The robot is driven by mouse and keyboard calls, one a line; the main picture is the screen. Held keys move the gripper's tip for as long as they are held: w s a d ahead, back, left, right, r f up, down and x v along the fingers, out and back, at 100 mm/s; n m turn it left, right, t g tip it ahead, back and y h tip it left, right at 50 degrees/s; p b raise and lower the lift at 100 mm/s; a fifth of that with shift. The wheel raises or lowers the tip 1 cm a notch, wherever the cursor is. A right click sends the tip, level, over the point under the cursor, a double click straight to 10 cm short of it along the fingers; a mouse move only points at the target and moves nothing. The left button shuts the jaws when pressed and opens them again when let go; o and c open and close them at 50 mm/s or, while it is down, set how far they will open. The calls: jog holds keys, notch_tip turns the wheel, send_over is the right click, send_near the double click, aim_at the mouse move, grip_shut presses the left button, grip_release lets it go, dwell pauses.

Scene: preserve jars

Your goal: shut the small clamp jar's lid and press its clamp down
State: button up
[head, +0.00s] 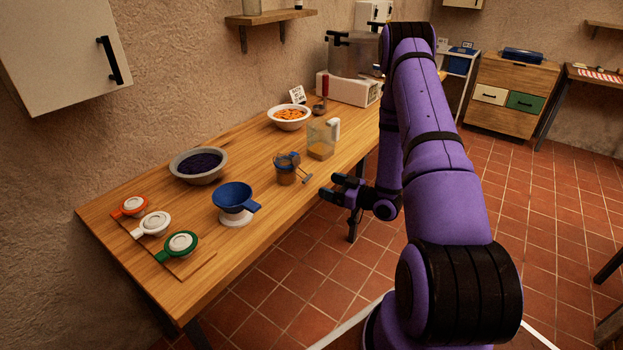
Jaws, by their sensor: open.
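The small clamp jar (287,176) stands upright near the front edge of the wooden table, with brownish contents. Its dark blue-rimmed lid (285,160) shows at the top; from here I cannot tell how far it stands open. A grey wire clamp (306,177) sticks out from the jar's right side, not pressed flat against it. My gripper (333,188) is just right of the jar, near the table's front edge, with its fingers pointing left toward it. The fingers are apart and empty, and they do not appear to touch the jar or clamp.
Bowls of dark (199,164) and orange (290,117) food are farther back. Several coloured lids lie at the left end.

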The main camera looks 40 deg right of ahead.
aim_at(309, 179)
jog(key=x, duration=0.8)
jog(key=shift+w+a, duration=0.15)
jog(key=shift+w, duration=0.15)
jog(key=c, duration=0.9)
